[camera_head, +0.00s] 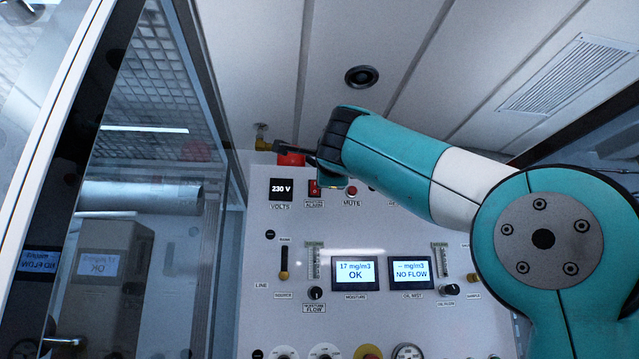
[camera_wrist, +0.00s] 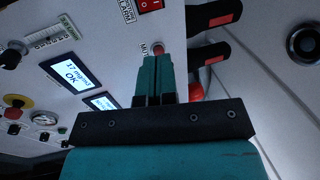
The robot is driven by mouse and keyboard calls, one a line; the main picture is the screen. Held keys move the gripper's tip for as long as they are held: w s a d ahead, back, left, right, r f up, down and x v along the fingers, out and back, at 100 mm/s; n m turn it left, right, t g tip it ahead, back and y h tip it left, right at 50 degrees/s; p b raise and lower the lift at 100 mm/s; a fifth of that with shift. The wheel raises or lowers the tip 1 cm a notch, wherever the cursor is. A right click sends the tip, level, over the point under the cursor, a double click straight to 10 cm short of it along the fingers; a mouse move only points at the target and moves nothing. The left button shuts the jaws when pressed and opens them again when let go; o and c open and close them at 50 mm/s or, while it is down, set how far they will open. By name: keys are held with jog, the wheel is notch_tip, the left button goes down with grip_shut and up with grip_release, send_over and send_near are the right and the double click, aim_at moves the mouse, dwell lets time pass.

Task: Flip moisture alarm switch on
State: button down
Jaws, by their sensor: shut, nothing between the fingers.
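The moisture alarm switch (camera_head: 314,187) is a small red rocker in a dark frame near the top of the light panel, above its label, between the volts display and the mute button. In the wrist view the switch (camera_wrist: 150,5) is partly cut off by the top edge. I cannot tell which way the rocker is set. My gripper (camera_wrist: 155,62) is shut and empty, its two teal fingers together. The tips appear near the red mute button (camera_wrist: 179,55), apart from the switch in the picture. In the head view my wrist is above and right of the switch, and the fingertips are hard to make out.
A red lamp (camera_head: 291,159) sits on the panel's top edge. Black bars with red patches (camera_wrist: 215,20) stand right of my fingers. A glass door is at left.

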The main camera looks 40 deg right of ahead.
jog(key=p+x, duration=0.9)
jog(key=x, duration=0.5)
jog(key=shift+a, duration=0.2)
jog(key=shift+w, duration=0.1)
jog(key=shift+d, duration=0.1)
jog(key=s+a+r+b, duration=0.3)
jog(key=s+a+b, duration=0.1)
jog(key=s+a, duration=0.4)
jog(key=s, duration=0.2)
jog(key=shift+s+r+b, duration=0.3)
jog(key=shift+s+b, duration=0.05)
jog(key=shift+b, duration=0.05)
jog(key=shift+a, duration=0.15)
